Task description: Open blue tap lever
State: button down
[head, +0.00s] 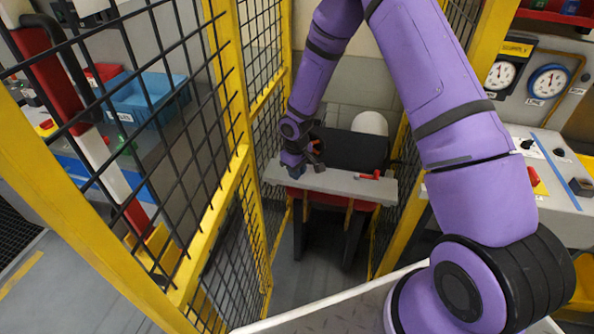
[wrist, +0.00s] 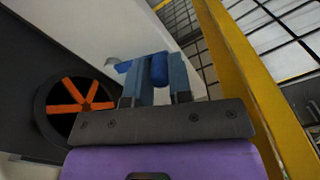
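The blue tap lever (head: 297,172) is at the left end of a grey ledge (head: 335,184) in the head view, mostly hidden by my gripper (head: 299,161). In the wrist view, the blue lever (wrist: 159,69) fills the space between the two grey-blue fingers of my gripper (wrist: 158,75), with no clear gap on either side. Another blue part (wrist: 123,66) shows just left of the left finger. A red tap lever (head: 369,176) sits farther right on the ledge.
Yellow-framed mesh fencing (head: 235,120) stands close on the left, and a yellow post (wrist: 240,70) is close right of my gripper. A dark round opening with orange spokes (wrist: 80,103) is at left. A gauge panel (head: 530,75) stands right.

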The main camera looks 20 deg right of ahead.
jog(key=shift+s+d+n, duration=0.3)
jog(key=shift+d+n, duration=0.05)
jog(key=shift+n, duration=0.5)
jog(key=shift+s+d+n, duration=0.25)
jog(key=shift+d+n, duration=0.1)
jog(key=shift+n, duration=0.5)
jog(key=c, duration=1)
grip_release()
jog(key=shift+c, duration=0.2)
notch_tip(320, 180, up, 11)
jog(key=shift+s+a, duration=0.1)
